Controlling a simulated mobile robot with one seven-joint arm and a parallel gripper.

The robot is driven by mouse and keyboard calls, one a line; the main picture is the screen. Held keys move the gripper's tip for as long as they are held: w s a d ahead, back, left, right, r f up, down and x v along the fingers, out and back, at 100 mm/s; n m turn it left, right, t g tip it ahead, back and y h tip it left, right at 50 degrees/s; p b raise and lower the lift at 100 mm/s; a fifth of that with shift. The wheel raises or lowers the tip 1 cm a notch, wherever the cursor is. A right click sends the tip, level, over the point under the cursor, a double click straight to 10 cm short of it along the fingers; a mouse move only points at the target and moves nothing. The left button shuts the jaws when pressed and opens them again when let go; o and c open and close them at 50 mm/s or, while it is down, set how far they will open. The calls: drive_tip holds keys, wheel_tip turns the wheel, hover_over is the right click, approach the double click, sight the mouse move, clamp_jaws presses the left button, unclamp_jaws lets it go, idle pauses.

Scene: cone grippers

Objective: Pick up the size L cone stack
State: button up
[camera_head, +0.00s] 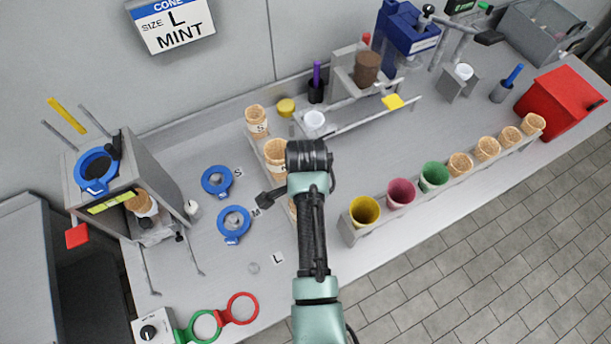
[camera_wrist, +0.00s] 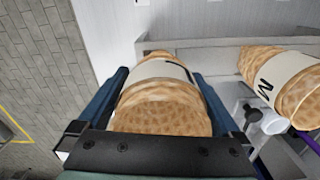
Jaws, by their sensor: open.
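The size L cone stack (camera_wrist: 160,108) fills the middle of the wrist view, a waffle-brown stack with a white paper band. Only part of a dark letter shows on the band. My gripper (camera_wrist: 161,78) is open, with one blue finger on each side of this stack. I cannot tell whether the fingers touch it. In the head view my arm hides most of the stack; only a sliver shows left of the arm. The M stack (camera_wrist: 285,82) stands to its right in the wrist view. The S stack (camera_head: 256,120) is at the far end of the row.
A holder with coloured cups (camera_head: 401,191) and cones runs right of my arm. Blue rings (camera_head: 233,222) lie to the left, near a flat L label (camera_head: 278,259). A grey dispenser (camera_head: 135,175) stands at far left. A red box (camera_head: 557,101) sits at right.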

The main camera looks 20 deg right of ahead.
drive_tip(key=c, duration=0.8)
